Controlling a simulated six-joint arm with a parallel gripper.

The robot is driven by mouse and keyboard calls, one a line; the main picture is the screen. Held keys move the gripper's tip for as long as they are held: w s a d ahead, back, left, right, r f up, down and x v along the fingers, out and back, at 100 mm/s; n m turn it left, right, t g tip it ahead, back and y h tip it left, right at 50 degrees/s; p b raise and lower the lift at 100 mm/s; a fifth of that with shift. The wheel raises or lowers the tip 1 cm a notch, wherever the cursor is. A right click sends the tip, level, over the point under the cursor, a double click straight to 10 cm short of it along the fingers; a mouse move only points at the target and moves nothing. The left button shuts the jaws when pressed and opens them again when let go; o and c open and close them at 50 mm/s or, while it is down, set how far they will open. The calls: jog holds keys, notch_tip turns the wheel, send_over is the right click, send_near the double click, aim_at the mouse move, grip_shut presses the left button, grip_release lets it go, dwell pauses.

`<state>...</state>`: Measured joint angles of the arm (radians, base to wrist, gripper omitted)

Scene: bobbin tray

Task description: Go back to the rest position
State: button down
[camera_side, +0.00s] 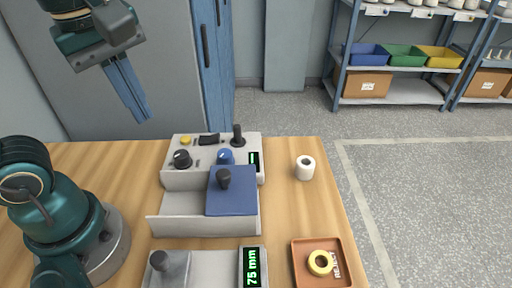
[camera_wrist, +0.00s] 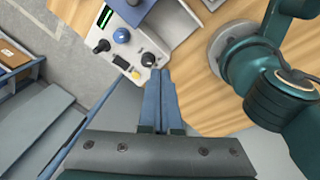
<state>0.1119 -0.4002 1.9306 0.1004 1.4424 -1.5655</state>
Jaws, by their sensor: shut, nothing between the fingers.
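My gripper (camera_side: 129,90) is raised at the upper left in the side view, in front of the grey cabinet and well above the wooden table (camera_side: 305,218). Its two blue fingers are together, with nothing between them. In the wrist view the closed fingers of my gripper (camera_wrist: 161,80) point toward the table, close in the picture to the control panel (camera_wrist: 125,45).
A control box (camera_side: 180,172) with knobs, a lever and a blue plate (camera_side: 232,199) stands mid-table. A white bobbin (camera_side: 305,168) stands at right. A yellow ring-shaped bobbin (camera_side: 320,262) lies in the brown tray (camera_side: 299,248). A gauge reads 75 mm (camera_side: 252,267).

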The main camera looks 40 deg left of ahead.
jog(key=shift+d+f+m+t+h, duration=0.15)
jog(key=shift+f+m+t, duration=0.6)
jog(key=shift+m, duration=2)
jog(key=shift+a+f+m+t+h, duration=0.1)
jog(key=shift+f+m+t, duration=0.65)
jog(key=shift+m, duration=2.05)
jog(key=shift+d+f+m+t+h, duration=0.25)
jog(key=shift+f+m, duration=0.9)
jog(key=shift+m, duration=1.6)
jog(key=shift+a, duration=0.15)
